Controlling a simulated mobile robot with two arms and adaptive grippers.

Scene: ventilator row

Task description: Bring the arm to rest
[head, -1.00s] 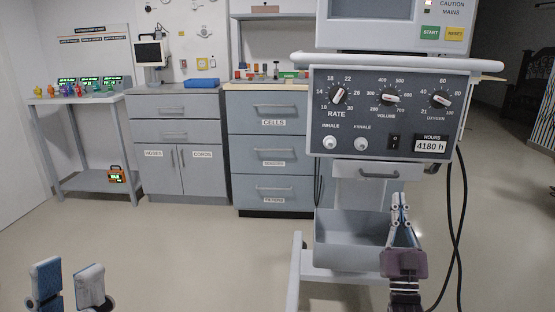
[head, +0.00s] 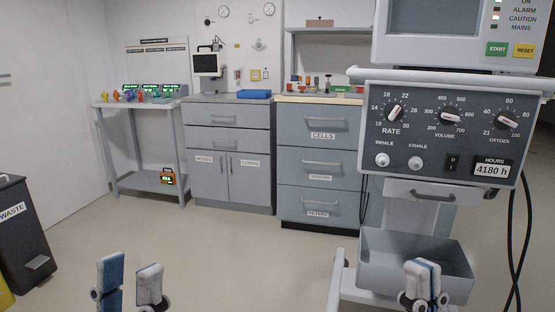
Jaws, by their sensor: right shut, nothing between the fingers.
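My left gripper (head: 131,274) is at the bottom left of the head view. Its two fingers stand apart with bare floor between them, and it is empty. My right gripper (head: 423,278) is at the bottom right, in front of the grey bin of the ventilator (head: 443,132). Its fingers are together with nothing between them. The lower parts of both grippers are cut off by the picture's bottom edge.
The ventilator stand with its open grey bin (head: 395,281) is close on the right, with black cables beside it. A dark waste bin (head: 25,240) stands at the left edge. Cabinets (head: 228,150) line the back wall. The middle floor is clear.

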